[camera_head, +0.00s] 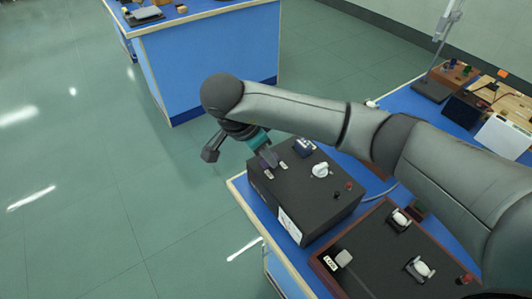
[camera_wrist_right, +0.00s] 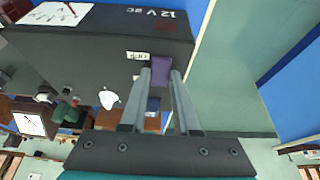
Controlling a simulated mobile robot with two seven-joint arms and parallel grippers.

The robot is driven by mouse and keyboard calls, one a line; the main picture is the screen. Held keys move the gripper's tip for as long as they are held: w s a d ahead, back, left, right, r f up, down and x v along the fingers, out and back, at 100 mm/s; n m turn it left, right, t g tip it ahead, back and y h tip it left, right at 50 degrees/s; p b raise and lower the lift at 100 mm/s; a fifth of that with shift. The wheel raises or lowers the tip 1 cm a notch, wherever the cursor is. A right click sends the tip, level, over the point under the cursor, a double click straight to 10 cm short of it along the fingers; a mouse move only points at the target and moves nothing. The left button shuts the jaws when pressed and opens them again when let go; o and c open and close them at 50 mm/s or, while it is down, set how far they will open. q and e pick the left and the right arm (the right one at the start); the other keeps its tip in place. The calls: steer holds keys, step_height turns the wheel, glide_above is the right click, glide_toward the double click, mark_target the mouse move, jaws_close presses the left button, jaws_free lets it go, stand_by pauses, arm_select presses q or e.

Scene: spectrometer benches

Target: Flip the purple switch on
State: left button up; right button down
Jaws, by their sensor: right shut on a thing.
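The purple switch (camera_wrist_right: 161,70) is on the top of a black box (camera_head: 318,205) marked 12 V ac. My right gripper (camera_wrist_right: 160,74) has its two fingers around the switch, shut on it. In the head view the right gripper (camera_head: 268,159) points down at the box's left part, and little of the purple switch shows. A white OFF label (camera_wrist_right: 138,56) lies beside the switch in the wrist view. I cannot tell the switch's position. My left gripper is not in view.
The box also has a white knob (camera_head: 320,170) and red and black terminals. A wood-edged panel (camera_head: 375,262) with lamp holders stands in front of it. My right arm crosses above the bench. Another blue bench (camera_head: 215,65) stands behind, with open floor at left.

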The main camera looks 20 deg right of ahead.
mark_target(264, 164)
steer(key=shift+d, duration=0.1)
stand_by(0.3)
steer(key=shift+w+d+g+y, duration=0.1)
steer(key=shift+d+g+y, duration=0.15)
steer(key=shift+y, duration=0.45)
steer(key=shift+g+y+b, duration=0.35)
steer(key=shift+y+b, duration=0.35)
steer(key=shift+y, duration=0.1)
steer(key=shift+r, duration=0.1)
steer(key=c, duration=0.6)
jaws_free()
steer(key=shift+c, duration=0.2)
step_height(264, 164, up, 15)
steer(key=a+p, duration=0.1)
steer(key=shift+s+a+p, duration=0.15)
steer(key=shift+s+p, duration=0.1)
steer(key=shift+p, duration=0.1)
